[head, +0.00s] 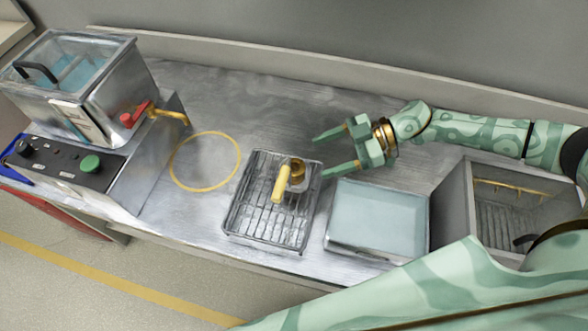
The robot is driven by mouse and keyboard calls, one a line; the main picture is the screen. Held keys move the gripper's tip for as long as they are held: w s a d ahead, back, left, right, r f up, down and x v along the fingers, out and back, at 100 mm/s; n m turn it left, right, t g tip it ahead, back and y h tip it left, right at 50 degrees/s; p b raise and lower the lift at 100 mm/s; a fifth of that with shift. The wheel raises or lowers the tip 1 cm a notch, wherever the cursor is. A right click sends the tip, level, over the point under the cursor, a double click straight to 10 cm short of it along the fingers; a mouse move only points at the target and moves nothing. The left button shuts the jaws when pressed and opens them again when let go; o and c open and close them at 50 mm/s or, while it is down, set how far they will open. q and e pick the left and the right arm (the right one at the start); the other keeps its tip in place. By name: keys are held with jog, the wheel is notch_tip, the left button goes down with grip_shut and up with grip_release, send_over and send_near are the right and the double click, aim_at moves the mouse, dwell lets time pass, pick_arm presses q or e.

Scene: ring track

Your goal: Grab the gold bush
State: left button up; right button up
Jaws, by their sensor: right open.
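The gold bush (297,171) is a short brownish-gold ring-like piece on the wire rack (240,214), near its upper right part. A pale yellow bar-shaped piece (281,184) lies right beside it on the left and partly overlaps it in the picture; I cannot tell whether they are joined. My right gripper (320,156) comes in from the right with its fingers pointing left. It is open and empty, with its fingertips just up and to the right of the gold bush. My left gripper is out of view.
A shallow tray (378,217) with a pale blue surface stands right of the rack, and a deep metal basin (452,198) is further right. A yellow circle (204,161) marks bare bench to the left. A lidded tank (100,90) and control panel (75,162) stand at far left.

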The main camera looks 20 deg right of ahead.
aim_at(297, 166)
jog(key=b+x, duration=0.1)
jog(key=x, duration=0.5)
jog(key=shift+s+a+r, duration=0.1)
jog(key=c, duration=1.3)
